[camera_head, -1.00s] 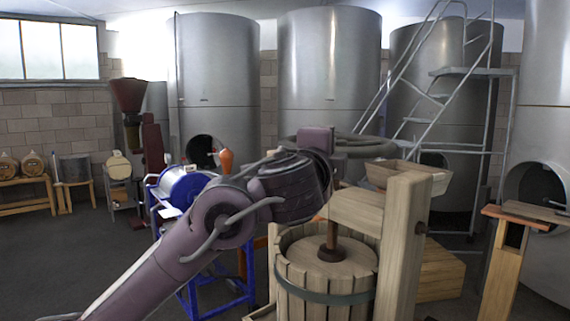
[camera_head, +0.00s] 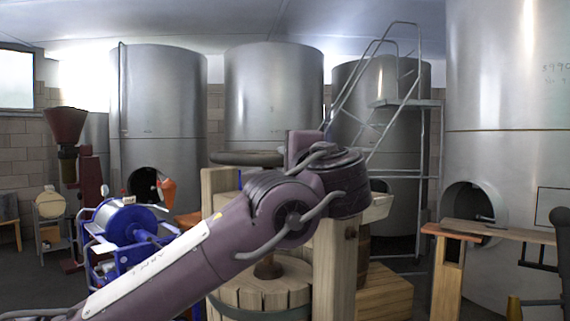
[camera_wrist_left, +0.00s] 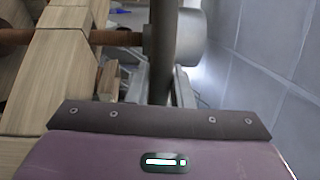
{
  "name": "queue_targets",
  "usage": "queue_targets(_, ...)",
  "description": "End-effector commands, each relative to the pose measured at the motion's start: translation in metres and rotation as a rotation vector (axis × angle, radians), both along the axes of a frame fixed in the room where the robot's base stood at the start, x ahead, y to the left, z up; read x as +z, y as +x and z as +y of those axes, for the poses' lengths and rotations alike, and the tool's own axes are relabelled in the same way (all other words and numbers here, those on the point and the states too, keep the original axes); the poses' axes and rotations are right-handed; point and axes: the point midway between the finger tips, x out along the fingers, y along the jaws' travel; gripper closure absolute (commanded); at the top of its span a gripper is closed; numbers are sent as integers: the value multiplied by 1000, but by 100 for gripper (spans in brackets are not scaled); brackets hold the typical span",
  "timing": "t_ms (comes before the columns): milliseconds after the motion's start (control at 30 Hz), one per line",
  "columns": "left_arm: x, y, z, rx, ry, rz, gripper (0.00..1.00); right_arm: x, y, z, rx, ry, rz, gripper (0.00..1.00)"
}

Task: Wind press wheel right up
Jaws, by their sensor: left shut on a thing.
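The press wheel (camera_head: 240,158) is a dark grey ring lying level on top of the wooden press. My left gripper (camera_head: 287,155) is shut on its rim at the right side, and my arm crosses in front of the press. My right gripper is out of view.
The press post (camera_head: 334,265) stands close beside my left forearm. A blue machine (camera_head: 125,225) is at the left. A wooden table (camera_head: 450,232) stands at the right. Steel tanks (camera_head: 275,95) and a metal stair (camera_head: 420,150) fill the back.

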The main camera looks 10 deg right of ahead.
Motion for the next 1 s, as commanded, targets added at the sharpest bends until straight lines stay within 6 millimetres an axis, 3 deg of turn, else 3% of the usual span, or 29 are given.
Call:
queue_targets(300, -6, 1, -1, 3, 7, 8, 100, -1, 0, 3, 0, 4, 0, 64)
queue_targets(333, -6, 1, -1, 3, 7, 8, 76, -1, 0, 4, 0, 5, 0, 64)
queue_targets(467, -5, 1, -1, 2, 6, 6, 60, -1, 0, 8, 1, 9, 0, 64)
queue_targets(767, -4, -2, -1, 0, 3, 3, 60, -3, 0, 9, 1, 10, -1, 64)
queue_targets(1000, -10, -35, -9, -4, 2, 1, 60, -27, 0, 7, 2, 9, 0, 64)
